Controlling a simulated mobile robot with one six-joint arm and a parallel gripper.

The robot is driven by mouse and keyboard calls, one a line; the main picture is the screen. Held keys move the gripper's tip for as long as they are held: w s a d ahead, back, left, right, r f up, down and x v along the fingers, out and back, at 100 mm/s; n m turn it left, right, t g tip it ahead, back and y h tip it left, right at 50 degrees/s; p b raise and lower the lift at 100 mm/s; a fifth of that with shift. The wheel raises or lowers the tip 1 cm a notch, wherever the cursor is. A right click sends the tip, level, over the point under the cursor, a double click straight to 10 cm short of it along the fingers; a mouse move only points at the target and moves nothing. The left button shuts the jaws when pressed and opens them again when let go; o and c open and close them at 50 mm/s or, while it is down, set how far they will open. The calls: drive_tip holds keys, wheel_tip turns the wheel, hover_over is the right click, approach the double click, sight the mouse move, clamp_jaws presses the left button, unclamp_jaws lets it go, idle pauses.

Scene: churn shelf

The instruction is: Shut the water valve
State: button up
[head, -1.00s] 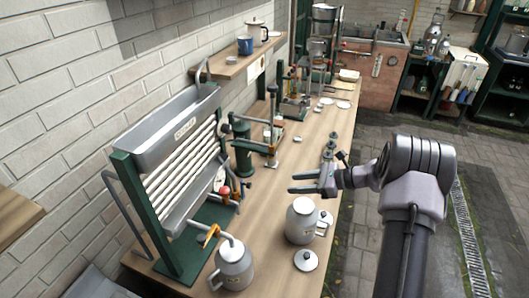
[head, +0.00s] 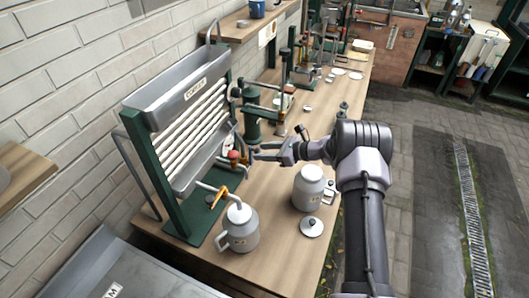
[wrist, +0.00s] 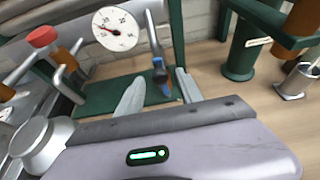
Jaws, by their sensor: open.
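The cooler (head: 190,88) is a steel trough above a rack of white tubes on a green frame. By its lower right side, small fittings carry a red knob (head: 234,155). In the wrist view, a blue-handled lever (wrist: 159,68) hangs from a grey pipe beside a round dial gauge (wrist: 115,28); this looks like the water valve, though no label shows. My gripper (head: 256,152) is open beside these fittings. In the wrist view my gripper's fingers (wrist: 160,84) are apart, with the lever showing between and just beyond their tips. Contact cannot be told.
A red-capped fitting (wrist: 41,36) is at left in the wrist view. Another can (head: 308,190) and a loose lid (head: 311,227) stand below my arm. A green press (head: 252,125) stands behind.

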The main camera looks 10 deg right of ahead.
clamp_jaws()
idle(1.4)
